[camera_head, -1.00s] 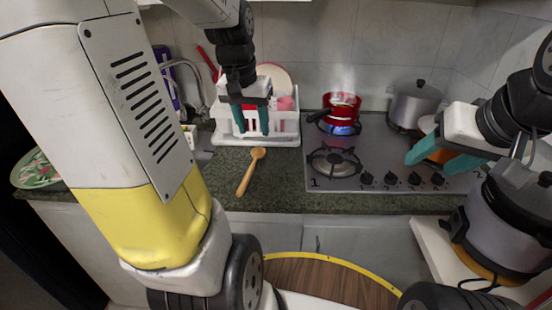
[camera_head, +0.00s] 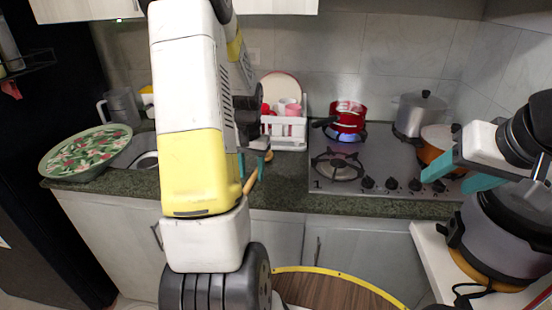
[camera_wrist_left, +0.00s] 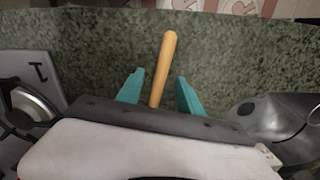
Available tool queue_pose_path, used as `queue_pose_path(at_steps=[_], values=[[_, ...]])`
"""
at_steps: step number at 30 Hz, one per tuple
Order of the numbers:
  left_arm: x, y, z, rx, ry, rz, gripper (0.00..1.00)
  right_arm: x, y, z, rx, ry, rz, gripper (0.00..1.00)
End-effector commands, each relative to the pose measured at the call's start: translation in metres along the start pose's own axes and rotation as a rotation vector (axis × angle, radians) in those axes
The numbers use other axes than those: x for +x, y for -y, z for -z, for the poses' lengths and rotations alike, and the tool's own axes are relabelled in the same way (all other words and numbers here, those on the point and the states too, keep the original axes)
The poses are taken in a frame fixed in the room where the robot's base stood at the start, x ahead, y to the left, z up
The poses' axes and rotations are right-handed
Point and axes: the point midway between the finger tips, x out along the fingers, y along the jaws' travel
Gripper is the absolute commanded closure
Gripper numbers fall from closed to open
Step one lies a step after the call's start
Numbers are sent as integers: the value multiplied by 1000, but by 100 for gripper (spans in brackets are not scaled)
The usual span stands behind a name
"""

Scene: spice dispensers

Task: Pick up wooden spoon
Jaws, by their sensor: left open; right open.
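The wooden spoon lies on the dark green counter. In the left wrist view its handle (camera_wrist_left: 165,62) runs between the two teal fingers of my open left gripper (camera_wrist_left: 159,92), with a gap on each side. The spoon's head is hidden behind the gripper body there. In the head view part of the spoon's handle (camera_head: 250,182) shows beside my left arm, and my left gripper (camera_head: 254,160) is mostly hidden by that arm. My right gripper (camera_head: 462,172) is open and empty, above the right side of the stove.
A white dish rack (camera_head: 290,130) stands behind the spoon. The stove (camera_head: 370,165) is to the right with a red pot (camera_head: 348,117) over a lit burner. A metal sink (camera_head: 140,152) and a green patterned dish (camera_head: 85,153) are to the left.

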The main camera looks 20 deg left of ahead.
Motion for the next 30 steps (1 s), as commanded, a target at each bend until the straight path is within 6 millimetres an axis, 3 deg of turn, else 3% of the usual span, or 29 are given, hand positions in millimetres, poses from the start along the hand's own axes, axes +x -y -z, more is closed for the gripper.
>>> queue_pose_path(at_steps=[4,11,18,30], values=[[14,1,0,-1,1,0,56,0,0,0,0,0,0,44],[15,1,0,-2,-1,0,56,0,0,0,0,0,0,44],[14,1,0,-2,-1,0,100,0,0,0,0,0,0,44],[12,1,0,-2,-2,1,100,0,0,0,0,0,0,44]])
